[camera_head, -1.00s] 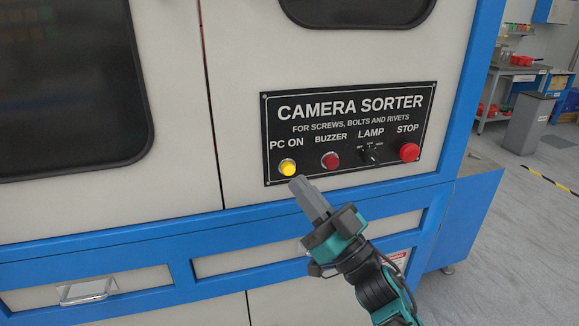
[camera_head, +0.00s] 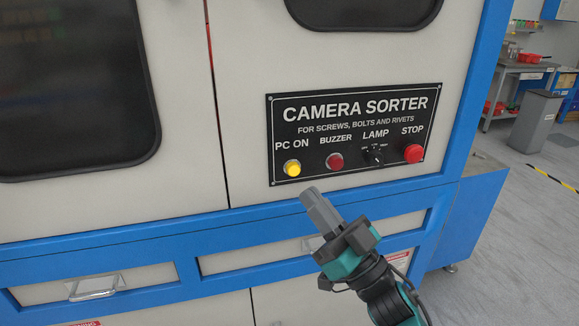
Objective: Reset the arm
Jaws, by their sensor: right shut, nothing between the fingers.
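My right gripper (camera_head: 310,194) is shut and empty. It is in front of the blue rail of the machine, just below the black control panel (camera_head: 391,107) marked CAMERA SORTER. The gripper appears apart from the panel. The yellow PC ON button (camera_head: 293,168) is up and to the left of the fingertips and looks lit. The red BUZZER button (camera_head: 335,161), the LAMP knob (camera_head: 377,157) and the red STOP button (camera_head: 414,153) sit to its right in the row. My left gripper is out of view.
The machine's white front has a dark window (camera_head: 70,90) at left and a drawer with a metal handle (camera_head: 93,287) at lower left. A grey bin (camera_head: 534,122) and a workbench (camera_head: 519,69) stand at the back right.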

